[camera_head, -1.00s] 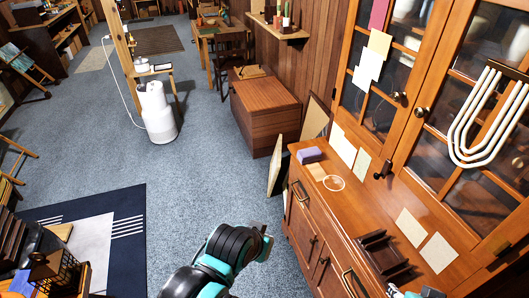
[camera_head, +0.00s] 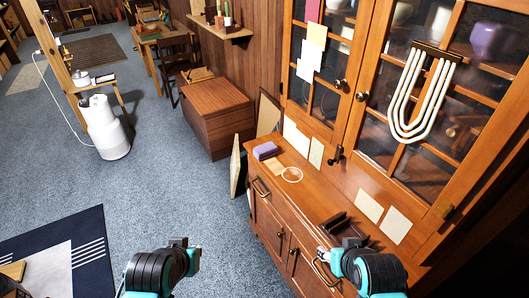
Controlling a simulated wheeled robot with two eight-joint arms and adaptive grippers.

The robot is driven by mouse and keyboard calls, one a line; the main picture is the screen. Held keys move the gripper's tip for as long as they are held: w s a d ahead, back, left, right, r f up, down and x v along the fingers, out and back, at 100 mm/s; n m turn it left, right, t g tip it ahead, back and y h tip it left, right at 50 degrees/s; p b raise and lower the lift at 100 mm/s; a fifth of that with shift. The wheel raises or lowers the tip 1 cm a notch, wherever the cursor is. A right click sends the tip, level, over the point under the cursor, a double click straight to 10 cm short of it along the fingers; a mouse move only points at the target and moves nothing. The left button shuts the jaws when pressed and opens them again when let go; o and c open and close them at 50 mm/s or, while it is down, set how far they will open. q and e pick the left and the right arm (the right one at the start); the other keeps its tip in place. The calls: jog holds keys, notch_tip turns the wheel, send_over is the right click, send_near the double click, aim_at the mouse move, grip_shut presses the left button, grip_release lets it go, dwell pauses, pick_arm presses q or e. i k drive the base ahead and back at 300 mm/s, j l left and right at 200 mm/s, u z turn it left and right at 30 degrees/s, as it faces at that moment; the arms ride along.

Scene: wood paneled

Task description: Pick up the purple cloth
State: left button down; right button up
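A small folded purple cloth (camera_head: 265,151) lies on the left end of the wooden cabinet top (camera_head: 305,186). It looks like a thick flat block. My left gripper (camera_head: 193,257) is over the floor in front of the cabinet, below and left of the cloth in the picture and well apart from it. My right gripper (camera_head: 326,255) is at the front edge of the cabinet, below and right of the cloth and apart from it. The fingers of both grippers are too small and turned away to tell whether they are open.
A dark wooden rack (camera_head: 343,228) stands further right on the top, near my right gripper. Glass doors (camera_head: 399,85) rise behind. Panels (camera_head: 236,166) lean at the cabinet's left end.

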aim_at(263, 151)
jog(key=z, duration=0.35)
jog(key=i+j+z, duration=0.15)
jog(key=z, duration=0.25)
jog(key=i+j+z, duration=0.15)
jog(key=j+z, duration=0.25)
jog(key=i+j+z, duration=0.1)
jog(key=z, duration=0.3)
jog(key=i+j+z, duration=0.1)
jog(key=j, duration=0.75)
jog(key=i+j+z, duration=0.15)
jog(key=j, duration=0.7)
jog(key=j+z, duration=0.1)
jog(key=j, duration=0.75)
